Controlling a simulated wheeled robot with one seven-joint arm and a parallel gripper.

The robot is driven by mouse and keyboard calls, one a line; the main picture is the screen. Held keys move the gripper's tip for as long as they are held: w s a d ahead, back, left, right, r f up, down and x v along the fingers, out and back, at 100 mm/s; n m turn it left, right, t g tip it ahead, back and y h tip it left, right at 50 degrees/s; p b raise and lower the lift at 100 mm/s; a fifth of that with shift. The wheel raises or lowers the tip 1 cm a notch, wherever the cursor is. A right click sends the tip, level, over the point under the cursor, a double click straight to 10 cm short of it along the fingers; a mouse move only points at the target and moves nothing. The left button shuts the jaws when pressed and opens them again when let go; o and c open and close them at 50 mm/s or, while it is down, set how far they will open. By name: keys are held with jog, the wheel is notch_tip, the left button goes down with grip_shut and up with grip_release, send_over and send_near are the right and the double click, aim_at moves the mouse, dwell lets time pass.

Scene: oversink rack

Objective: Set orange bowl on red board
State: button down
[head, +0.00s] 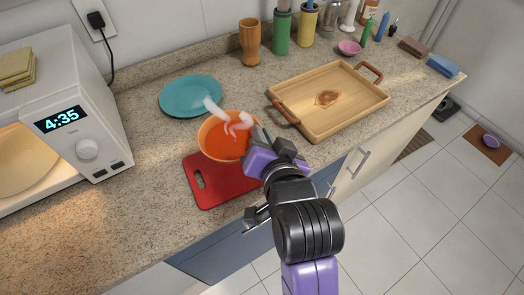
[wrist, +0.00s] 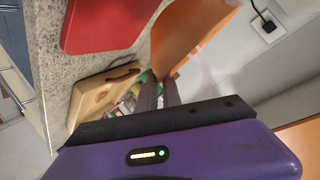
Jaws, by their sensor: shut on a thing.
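The orange bowl (head: 221,147) holds red-orange contents, with white steam over it in the head view. It looks about level. My gripper (head: 254,143) is shut on the bowl's right rim. In the wrist view the two fingers (wrist: 166,88) close on the bowl wall (wrist: 188,32). The red board (head: 217,190) lies flat on the counter at its front edge. In the head view the bowl overlaps the board's far part and hides it. In the wrist view the board (wrist: 100,22) shows apart from the bowl. Whether the bowl touches anything below is hidden.
A teal plate (head: 178,97) lies behind the bowl. A wooden tray (head: 345,113) with handles stands to the right. A white microwave (head: 95,125) with its door open stands at left. Bottles and cups, including a green cup (head: 282,34), line the back.

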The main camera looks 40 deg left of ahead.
jog(key=shift+f, duration=2.9)
jog(key=shift+f, duration=0.1)
jog(key=c, duration=1.5)
grip_release()
jog(key=shift+f, duration=0.1)
jog(key=v, duration=1.2)
